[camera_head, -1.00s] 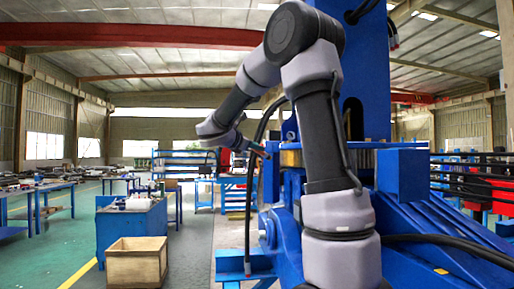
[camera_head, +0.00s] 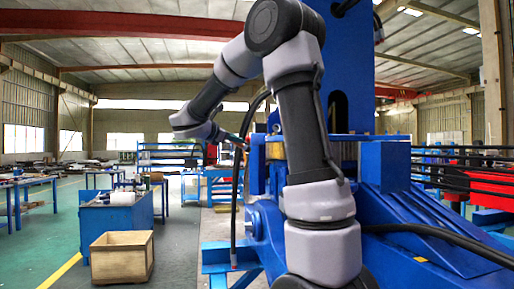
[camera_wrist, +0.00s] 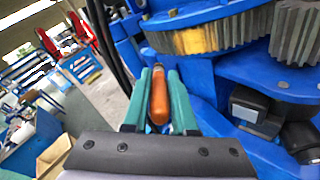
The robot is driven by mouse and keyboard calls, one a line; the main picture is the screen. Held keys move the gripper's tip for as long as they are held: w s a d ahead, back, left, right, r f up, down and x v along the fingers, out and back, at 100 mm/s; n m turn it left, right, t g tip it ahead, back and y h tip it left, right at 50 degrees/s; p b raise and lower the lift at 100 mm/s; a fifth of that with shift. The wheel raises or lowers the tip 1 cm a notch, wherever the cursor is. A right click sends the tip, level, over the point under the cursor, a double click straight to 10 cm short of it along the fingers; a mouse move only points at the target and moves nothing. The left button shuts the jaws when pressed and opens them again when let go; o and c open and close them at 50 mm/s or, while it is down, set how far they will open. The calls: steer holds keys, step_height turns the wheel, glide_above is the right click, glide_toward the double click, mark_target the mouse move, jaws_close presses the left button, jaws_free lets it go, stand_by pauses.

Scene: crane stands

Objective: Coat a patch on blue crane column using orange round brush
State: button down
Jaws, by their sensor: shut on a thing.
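My gripper (camera_wrist: 158,105) is shut on the orange round brush (camera_wrist: 158,98) in the wrist view. The brush's rounded orange handle lies between the two teal fingers, and its bristles cannot be made out. In the head view my gripper is small, in front of the crane's left side, and the brush there is too small to tell clearly. The blue crane column (camera_head: 354,62) rises behind my arm, which hides part of it. The wrist view shows blue crane parts and gears close to the right of the brush. I cannot tell whether the brush touches anything.
Large gears (camera_wrist: 208,34) and black hoses (camera_wrist: 102,40) are close to my gripper. A wooden crate (camera_head: 122,260) stands on the floor at left, before a blue workbench (camera_head: 118,214). Blue crane beams spread at lower right. Green floor is open at far left.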

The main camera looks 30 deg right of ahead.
steer(key=d+f, duration=0.1)
steer(key=d, duration=0.6)
steer(key=shift+w+d+f+h, duration=0.15)
steer(key=shift+w+d+h, duration=0.05)
steer(key=shift+h, duration=0.1)
steer(key=shift+d, duration=1.05)
stand_by(0.7)
steer(key=shift+s, duration=0.1)
